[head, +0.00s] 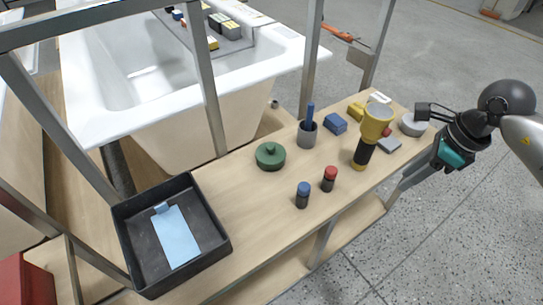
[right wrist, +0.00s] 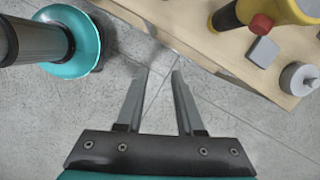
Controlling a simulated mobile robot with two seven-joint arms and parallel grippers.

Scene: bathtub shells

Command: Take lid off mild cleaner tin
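A round dark green tin (head: 270,155) with a knobbed lid on top stands on the wooden bench in the head view. No label is readable, so I cannot confirm which tin holds the mild cleaner. A pale grey round tin or disc (head: 413,125) sits near the bench's right end; it also shows in the right wrist view (right wrist: 300,78), with a small knob or hub at its middle. My right gripper (head: 404,184) is beside the bench's right edge, over the floor, apart from both. Its fingers are open and empty in the right wrist view (right wrist: 161,72). My left gripper is out of view.
On the bench (head: 245,205) stand a yellow-and-black tool (head: 373,130), a blue-capped bottle (head: 303,195), a red-capped bottle (head: 329,179), a grey cup (head: 307,135) and a black tray (head: 125,225). Metal posts (head: 208,85) rise before the white bathtub (head: 180,105).

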